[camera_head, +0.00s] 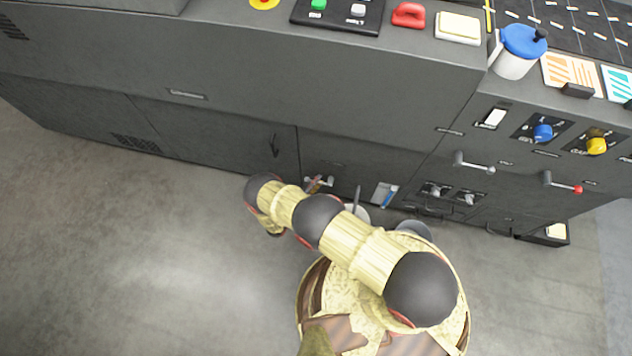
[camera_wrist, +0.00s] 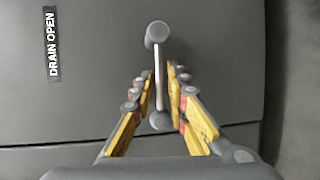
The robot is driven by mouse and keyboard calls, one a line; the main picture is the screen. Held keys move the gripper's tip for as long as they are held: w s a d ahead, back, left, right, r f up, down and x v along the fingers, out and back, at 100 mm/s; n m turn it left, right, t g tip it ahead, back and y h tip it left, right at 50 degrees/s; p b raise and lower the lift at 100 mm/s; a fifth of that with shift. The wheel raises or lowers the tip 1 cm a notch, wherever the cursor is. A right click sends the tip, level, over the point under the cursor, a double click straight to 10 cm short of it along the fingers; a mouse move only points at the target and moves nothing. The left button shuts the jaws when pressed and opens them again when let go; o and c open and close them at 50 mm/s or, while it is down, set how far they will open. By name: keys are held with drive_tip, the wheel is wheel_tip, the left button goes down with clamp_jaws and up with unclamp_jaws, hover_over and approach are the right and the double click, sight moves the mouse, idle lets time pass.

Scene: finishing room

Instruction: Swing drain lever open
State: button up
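The drain lever (camera_wrist: 159,82) is a grey bar with a round pivot at one end and a round knob at the other, on a dark grey panel in the wrist view. A "DRAIN OPEN" label (camera_wrist: 52,45) is on the panel to its left. My gripper (camera_wrist: 160,70) has its yellow fingers on either side of the bar, with a narrow gap visible on each side. It looks open around the lever. In the head view, my arm reaches to the low front of the machine, and the lever (camera_head: 328,181) shows small there, partly hidden by my gripper.
The dark grey machine front (camera_head: 220,125) fills the far side. A grey lever (camera_head: 475,163) and a red-tipped lever (camera_head: 563,183) stick out at the right, below a blue knob (camera_head: 543,132) and a yellow knob (camera_head: 596,145). Bare concrete floor (camera_head: 140,240) lies at the left.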

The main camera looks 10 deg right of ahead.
clamp_jaws()
idle(0.4)
